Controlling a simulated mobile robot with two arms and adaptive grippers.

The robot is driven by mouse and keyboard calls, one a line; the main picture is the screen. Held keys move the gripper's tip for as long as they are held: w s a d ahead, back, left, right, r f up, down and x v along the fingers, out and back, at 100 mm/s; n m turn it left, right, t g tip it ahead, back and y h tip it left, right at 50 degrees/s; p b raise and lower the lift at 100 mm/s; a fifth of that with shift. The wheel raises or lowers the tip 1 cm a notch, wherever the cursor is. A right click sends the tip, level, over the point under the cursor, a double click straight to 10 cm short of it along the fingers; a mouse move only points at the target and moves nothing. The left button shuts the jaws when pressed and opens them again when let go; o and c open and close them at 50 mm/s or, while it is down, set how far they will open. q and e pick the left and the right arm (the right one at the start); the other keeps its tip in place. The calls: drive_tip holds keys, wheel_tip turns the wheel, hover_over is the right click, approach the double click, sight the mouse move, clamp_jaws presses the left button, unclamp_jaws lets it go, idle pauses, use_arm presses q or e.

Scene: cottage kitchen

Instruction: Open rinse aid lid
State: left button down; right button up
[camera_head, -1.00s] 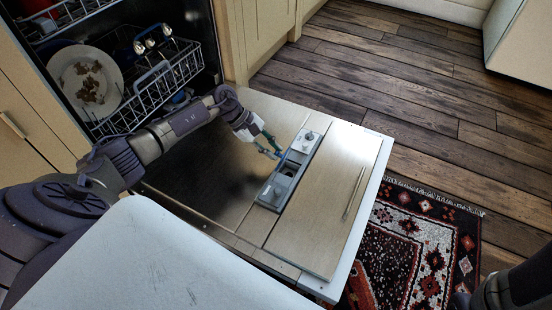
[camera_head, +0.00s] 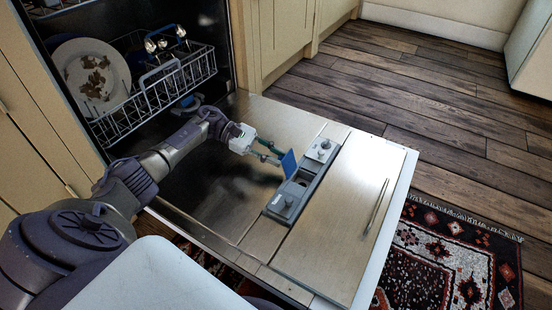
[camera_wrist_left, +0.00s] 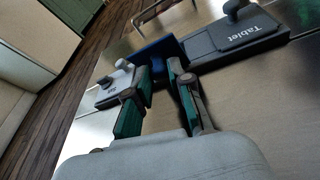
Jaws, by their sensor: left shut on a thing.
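The blue rinse aid lid (camera_head: 289,163) stands tilted up from the grey dispenser (camera_head: 282,205) set in the open dishwasher door. My left gripper (camera_head: 279,159) is shut on this lid from the left. In the left wrist view the blue lid (camera_wrist_left: 158,57) shows at the fingertips, partly hidden by the green fingers. The "Tablet" lid (camera_wrist_left: 240,35) is to the right of it and a pale lid with a knob (camera_wrist_left: 116,80) is to the left. The dispenser's middle recess is exposed. My right gripper is in no view.
The open dishwasher door (camera_head: 335,225) lies flat, with a bar handle (camera_head: 377,206) on its right panel. A rack (camera_head: 160,90) with a plate (camera_head: 92,77) stands inside the dishwasher. A patterned rug (camera_head: 450,255) and clear wooden floor (camera_head: 440,120) lie to the right.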

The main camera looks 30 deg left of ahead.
use_arm(q)
drive_tip(key=shift+a+f, duration=0.1)
idle(0.4)
drive_tip(key=c, duration=1)
unclamp_jaws()
drive_tip(key=shift+c, duration=0.2)
drive_tip(key=v, duration=1.2)
drive_tip(key=shift+s+f, duration=0.1)
drive_tip(key=shift+f, duration=0.05)
